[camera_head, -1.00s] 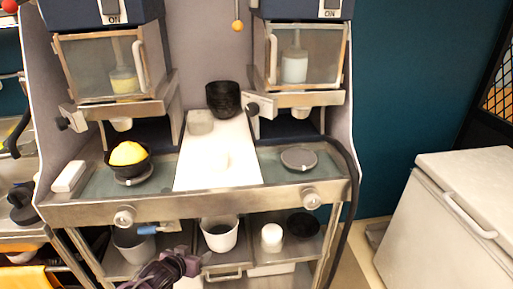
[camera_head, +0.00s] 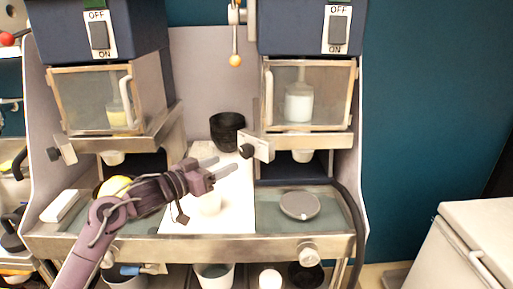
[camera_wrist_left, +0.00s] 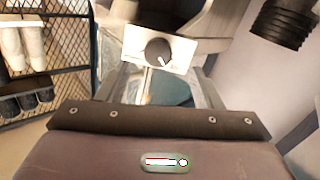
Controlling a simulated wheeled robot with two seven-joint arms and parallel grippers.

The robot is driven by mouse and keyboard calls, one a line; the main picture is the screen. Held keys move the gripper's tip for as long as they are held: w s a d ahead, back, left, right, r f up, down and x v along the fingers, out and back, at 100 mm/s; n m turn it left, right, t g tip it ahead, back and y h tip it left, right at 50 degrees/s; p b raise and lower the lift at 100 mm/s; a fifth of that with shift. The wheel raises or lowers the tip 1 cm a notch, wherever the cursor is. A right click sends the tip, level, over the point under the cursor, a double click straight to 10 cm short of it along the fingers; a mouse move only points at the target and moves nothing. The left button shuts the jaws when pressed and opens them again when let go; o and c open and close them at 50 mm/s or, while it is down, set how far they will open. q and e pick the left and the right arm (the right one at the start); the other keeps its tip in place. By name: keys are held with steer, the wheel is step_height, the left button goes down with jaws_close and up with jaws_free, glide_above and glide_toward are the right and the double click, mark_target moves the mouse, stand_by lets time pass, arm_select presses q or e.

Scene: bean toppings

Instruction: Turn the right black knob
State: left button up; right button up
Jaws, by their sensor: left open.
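The right black knob (camera_head: 247,151) sits on the left end of a pale plate at the front of the right machine. In the left wrist view the knob (camera_wrist_left: 158,52) is ahead near the top centre, with a white pointer mark on its face. My left gripper (camera_head: 222,165) is open and empty, just left of and slightly below the knob in the head view, its fingers pointing right towards it. The gripper appears apart from the knob. My right gripper is not in view.
Stacked black bowls (camera_head: 227,131) stand behind the gripper. The left machine has a similar black knob (camera_head: 54,154). A yellow-filled bowl (camera_head: 115,186) is partly hidden by my left arm. A grey round plate (camera_head: 299,205) lies under the right machine, and a black hose runs along the right side.

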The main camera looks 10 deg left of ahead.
mark_target(243, 152)
arm_select(q)
steer(key=w+d+p, duration=0.1)
steer(key=w, duration=0.1)
steer(key=w+d+r+p, duration=0.1)
steer(key=w, duration=0.1)
steer(key=shift+d+r, duration=0.1)
steer(key=shift+d, duration=0.1)
steer(key=shift+p+x, duration=0.35)
steer(key=shift+x, duration=0.75)
steer(key=shift+w+d+f, duration=0.15)
steer(key=shift+d+f, duration=0.05)
steer(key=shift+f, duration=0.05)
steer(key=shift+a, duration=0.1)
steer(key=c, duration=1)
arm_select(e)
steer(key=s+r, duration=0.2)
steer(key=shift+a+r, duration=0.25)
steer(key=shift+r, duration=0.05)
